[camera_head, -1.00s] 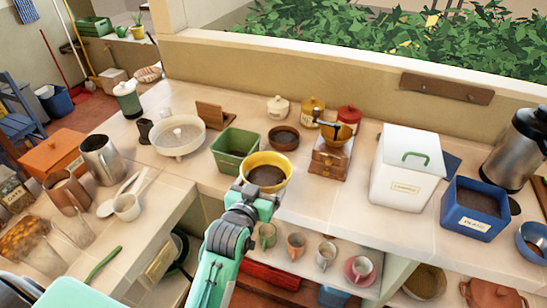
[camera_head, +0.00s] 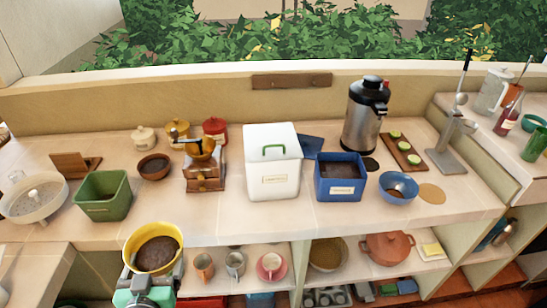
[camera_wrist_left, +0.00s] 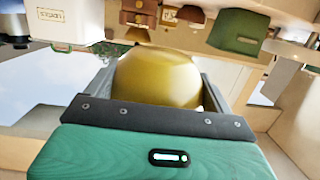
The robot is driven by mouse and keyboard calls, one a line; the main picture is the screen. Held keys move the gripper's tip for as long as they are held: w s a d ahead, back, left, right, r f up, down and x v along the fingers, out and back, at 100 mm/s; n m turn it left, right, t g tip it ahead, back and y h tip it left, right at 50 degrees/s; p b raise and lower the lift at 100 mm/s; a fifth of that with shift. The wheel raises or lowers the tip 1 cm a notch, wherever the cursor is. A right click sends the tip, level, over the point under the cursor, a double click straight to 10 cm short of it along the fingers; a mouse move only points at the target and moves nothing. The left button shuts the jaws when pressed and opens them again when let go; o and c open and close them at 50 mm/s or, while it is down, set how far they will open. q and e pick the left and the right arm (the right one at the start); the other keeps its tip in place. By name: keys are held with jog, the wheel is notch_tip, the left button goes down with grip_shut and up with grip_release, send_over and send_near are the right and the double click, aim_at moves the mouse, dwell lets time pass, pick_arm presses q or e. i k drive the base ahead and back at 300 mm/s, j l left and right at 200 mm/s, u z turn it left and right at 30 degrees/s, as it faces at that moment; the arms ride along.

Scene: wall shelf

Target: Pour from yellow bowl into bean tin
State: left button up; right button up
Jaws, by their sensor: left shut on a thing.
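The yellow bowl (camera_head: 133,262) holds dark brown contents and is about level at the lower left of the head view. My left gripper (camera_head: 152,272) is shut on it from the near side, in front of the counter edge. In the left wrist view the bowl (camera_wrist_left: 158,75) sits between the two fingers, its outer wall filling the gap. The bean tin appears to be the blue square tin (camera_head: 341,189) on the counter, right of the bowl; it is open, with dark contents and a small white label. My right gripper is not in view.
A white lidded box (camera_head: 272,180) stands left of the blue tin, and a blue bowl (camera_head: 397,190) stands close to its right. A steel flask (camera_head: 362,125) is behind it. Cups (camera_head: 235,262) sit on the shelf below. The counter's front strip is mostly clear.

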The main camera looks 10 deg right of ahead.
aim_at(338, 176)
jog(key=k+l, duration=0.1)
jog(key=l, duration=1.55)
jog(key=k, duration=0.05)
